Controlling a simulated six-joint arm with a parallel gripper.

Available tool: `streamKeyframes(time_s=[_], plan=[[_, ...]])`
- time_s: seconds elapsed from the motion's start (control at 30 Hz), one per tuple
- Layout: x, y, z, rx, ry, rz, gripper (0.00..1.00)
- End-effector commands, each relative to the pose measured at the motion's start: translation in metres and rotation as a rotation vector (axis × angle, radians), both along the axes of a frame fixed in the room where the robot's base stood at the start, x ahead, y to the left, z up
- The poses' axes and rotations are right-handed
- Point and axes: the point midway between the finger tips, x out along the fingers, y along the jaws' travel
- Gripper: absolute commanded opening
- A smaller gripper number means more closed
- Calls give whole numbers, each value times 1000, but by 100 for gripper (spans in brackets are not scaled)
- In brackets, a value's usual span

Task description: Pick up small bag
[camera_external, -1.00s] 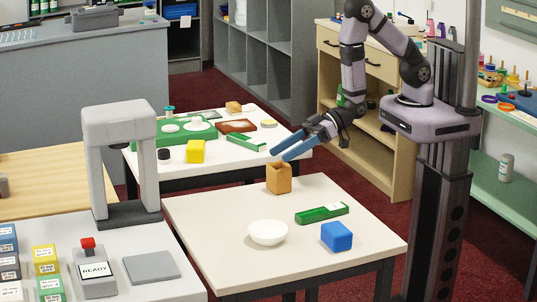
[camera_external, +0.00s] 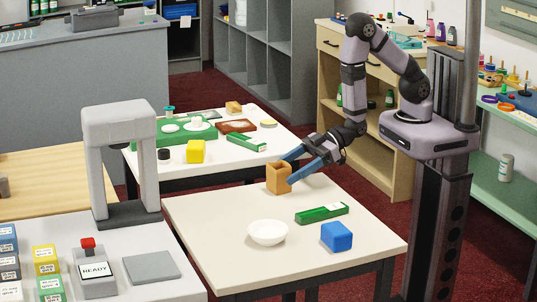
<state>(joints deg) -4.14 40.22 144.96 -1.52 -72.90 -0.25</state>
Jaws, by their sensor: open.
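A small tan-brown bag (camera_external: 277,179) with an open top stands upright near the back edge of the front white table. My gripper (camera_external: 290,168) is open, with blue fingers reaching in from the right. One finger shows behind the bag's top and the other at its right side. The fingertips are partly hidden, and I cannot tell whether they touch the bag. The bag rests on the table.
On the front table (camera_external: 215,225) are a white bowl (camera_external: 267,233), a green tray (camera_external: 321,213) and a blue cube (camera_external: 336,236). The back table holds a yellow cube (camera_external: 195,152), a green board and other items. The table's left part is clear.

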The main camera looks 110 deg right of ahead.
Motion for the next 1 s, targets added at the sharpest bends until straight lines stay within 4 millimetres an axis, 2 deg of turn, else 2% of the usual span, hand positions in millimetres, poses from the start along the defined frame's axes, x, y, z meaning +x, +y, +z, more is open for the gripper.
streamKeyframes(time_s=[0.67,1.0], plan=[[23,2,-9,1,4,-2,69],[55,3,-18,1,4,-1,69]])
